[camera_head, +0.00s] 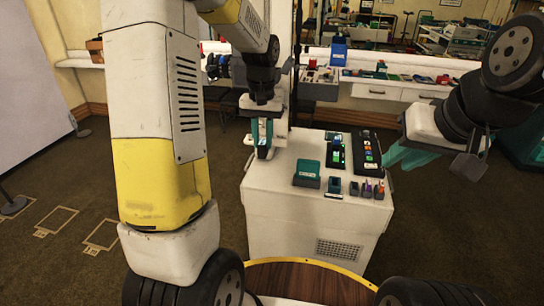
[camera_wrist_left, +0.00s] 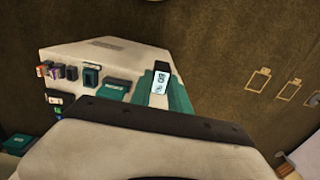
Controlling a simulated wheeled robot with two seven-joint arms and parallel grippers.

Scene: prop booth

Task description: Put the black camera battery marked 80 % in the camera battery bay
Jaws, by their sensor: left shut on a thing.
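My left gripper (camera_head: 262,138) is shut on the black battery (camera_wrist_left: 161,82), whose white label reads 80 in the left wrist view. The battery is held between the teal fingers, over the left edge of the white cabinet (camera_head: 262,195). A black device with a lit face (camera_head: 335,151) lies on the cabinet top. I cannot tell for sure which part is the camera battery bay. My right gripper (camera_head: 398,156) has teal fingers, seen edge-on right of the cabinet; I cannot tell how far apart they are.
The top's front left is bare. A shelf with goods (camera_head: 385,92) runs behind.

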